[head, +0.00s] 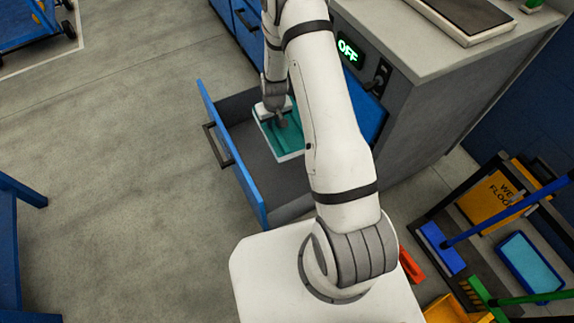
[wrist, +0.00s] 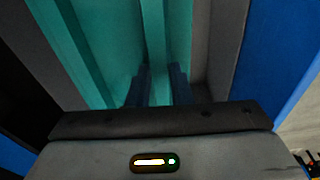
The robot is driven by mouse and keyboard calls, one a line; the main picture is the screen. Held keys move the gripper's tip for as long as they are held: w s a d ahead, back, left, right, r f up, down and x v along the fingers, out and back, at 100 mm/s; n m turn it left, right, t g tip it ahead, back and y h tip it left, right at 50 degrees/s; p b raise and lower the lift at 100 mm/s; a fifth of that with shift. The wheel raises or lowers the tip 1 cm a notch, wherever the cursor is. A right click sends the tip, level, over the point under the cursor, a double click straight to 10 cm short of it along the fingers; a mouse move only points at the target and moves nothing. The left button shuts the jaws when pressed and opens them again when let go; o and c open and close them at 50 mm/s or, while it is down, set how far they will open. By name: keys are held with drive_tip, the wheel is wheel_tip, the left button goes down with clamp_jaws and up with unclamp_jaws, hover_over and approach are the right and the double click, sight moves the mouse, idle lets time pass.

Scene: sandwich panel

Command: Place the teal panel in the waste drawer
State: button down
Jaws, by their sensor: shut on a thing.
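The teal panel (head: 289,136) has a pale edge and sits over or within the open waste drawer (head: 246,170), toward its cabinet end. My gripper (head: 279,119) points down over the panel and is shut on it. In the wrist view, the fingers (wrist: 158,85) close on a raised teal rib of the panel (wrist: 105,40). The drawer is grey inside with a blue front and a dark handle. I cannot tell whether the panel touches the drawer floor. My arm hides part of the drawer's right side.
The grey cabinet (head: 425,100) carries a green lit OFF sign (head: 350,50) and a switch. A tray (head: 465,15) lies on its top. Cleaning tools and a yellow wet-floor sign (head: 495,200) stand at right.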

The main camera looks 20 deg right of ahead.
drive_tip(key=b, duration=0.8)
hover_over(276, 168)
wheel_tip(276, 168, down, 16)
drive_tip(key=f, duration=0.1)
drive_tip(key=shift+n, duration=0.3)
wheel_tip(276, 168, down, 10)
drive_tip(key=b, duration=0.4)
drive_tip(key=shift+w+r, duration=0.1)
drive_tip(key=shift+r, duration=0.1)
drive_tip(key=c, duration=1.3)
unclamp_jaws()
drive_tip(key=shift+r, duration=0.1)
